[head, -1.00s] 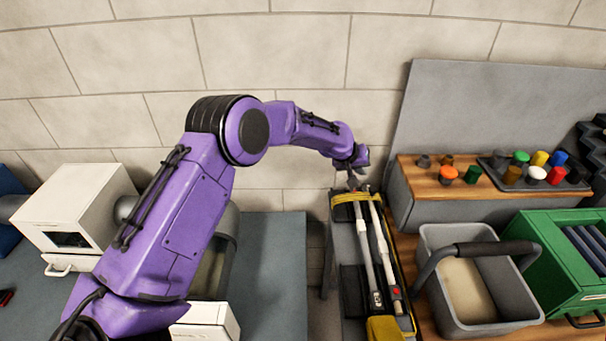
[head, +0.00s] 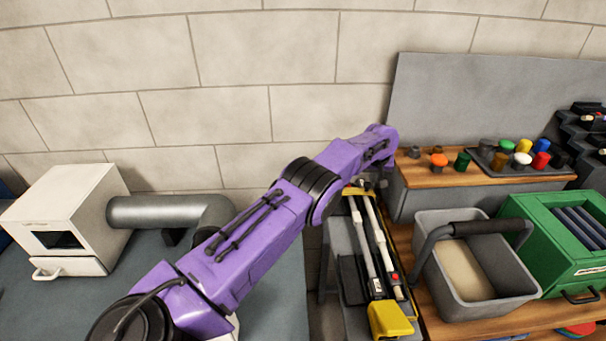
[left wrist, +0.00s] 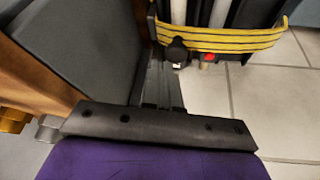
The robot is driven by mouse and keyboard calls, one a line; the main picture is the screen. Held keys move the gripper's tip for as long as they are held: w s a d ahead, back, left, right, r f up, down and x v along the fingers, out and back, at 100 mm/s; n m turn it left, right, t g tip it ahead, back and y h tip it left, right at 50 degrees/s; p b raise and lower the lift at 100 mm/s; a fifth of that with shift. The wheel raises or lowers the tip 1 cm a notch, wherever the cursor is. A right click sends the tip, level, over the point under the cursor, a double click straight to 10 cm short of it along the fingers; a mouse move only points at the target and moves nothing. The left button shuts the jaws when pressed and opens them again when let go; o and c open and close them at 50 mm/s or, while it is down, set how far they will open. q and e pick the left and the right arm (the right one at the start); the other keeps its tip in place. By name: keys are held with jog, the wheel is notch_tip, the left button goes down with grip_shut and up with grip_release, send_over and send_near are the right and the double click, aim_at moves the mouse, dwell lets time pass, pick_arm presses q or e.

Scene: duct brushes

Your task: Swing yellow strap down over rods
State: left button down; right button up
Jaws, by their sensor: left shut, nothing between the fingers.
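Two pale rods (head: 366,245) lie side by side in a dark narrow holder. The yellow strap (head: 357,191) shows at their far end. In the left wrist view the strap (left wrist: 230,40), yellow with dark stripes, crosses the rods (left wrist: 219,12). My left gripper (head: 383,183) is at the holder's far end, right of the strap and partly hidden by my wrist. In the left wrist view its fingers (left wrist: 158,58) are shut and empty, just left of a black knob (left wrist: 177,50); whether they touch the strap cannot be told. My right gripper is out of view.
A yellow block (head: 390,320) sits at the holder's near end. A grey bucket (head: 437,285) and green box (head: 548,235) stand to the right. A wooden-topped shelf (head: 425,174) with coloured caps is behind them. A white machine (head: 85,200) stands left.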

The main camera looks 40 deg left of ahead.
pick_arm(q)
jog(key=shift+w+d+f, duration=0.1)
dwell(0.3)
jog(key=b+v, duration=0.2)
jog(key=v, duration=0.8)
jog(key=shift+r, duration=0.2)
